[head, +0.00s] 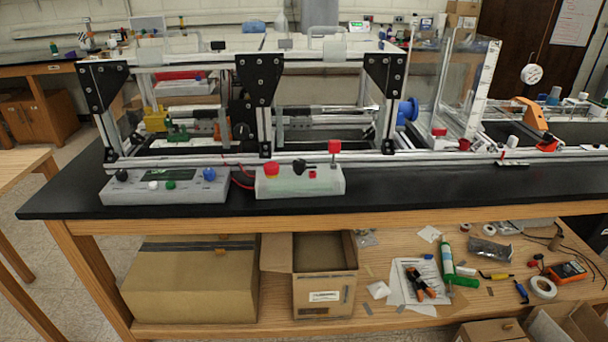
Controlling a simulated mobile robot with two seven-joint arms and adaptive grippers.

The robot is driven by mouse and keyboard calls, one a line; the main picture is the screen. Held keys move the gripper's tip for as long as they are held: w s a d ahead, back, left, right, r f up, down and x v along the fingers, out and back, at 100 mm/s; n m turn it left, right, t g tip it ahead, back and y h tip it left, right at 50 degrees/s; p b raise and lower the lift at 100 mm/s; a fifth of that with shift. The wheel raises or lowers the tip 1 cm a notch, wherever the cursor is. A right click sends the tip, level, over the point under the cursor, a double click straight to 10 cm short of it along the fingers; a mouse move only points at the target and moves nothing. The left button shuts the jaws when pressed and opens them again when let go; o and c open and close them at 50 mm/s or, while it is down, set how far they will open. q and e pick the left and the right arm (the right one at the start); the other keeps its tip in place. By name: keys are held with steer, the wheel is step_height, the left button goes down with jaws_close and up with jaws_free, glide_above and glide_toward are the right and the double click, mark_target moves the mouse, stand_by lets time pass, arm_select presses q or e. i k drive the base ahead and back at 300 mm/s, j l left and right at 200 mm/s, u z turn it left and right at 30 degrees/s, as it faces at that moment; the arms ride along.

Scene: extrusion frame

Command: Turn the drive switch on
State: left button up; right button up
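An aluminium extrusion frame (205,160) with black corner brackets stands on a black-topped bench. Two control boxes sit at the bench's front edge. The right pale box (300,186) carries a red round button (272,168), a black switch or knob (300,164), a small red square part (312,175) and a raised red block (334,147) on a stem. The left grey box (165,192) has black, white, green and blue knobs and a dark panel (168,175). I cannot tell which control is the drive switch or its position. Neither gripper is in view.
The black bench top (420,178) is clear in front of the frame's right side. A clear panelled enclosure (430,95) stands at the right. A lower wooden shelf holds cardboard boxes (190,280) and loose tools. A wooden table edge (20,165) is at the left.

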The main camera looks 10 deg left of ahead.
mark_target(299, 166)
steer(key=i+j+z, duration=0.1)
steer(key=j+z, duration=0.2)
steer(key=j, duration=0.35)
steer(key=j+z, duration=0.25)
steer(key=j, duration=0.35)
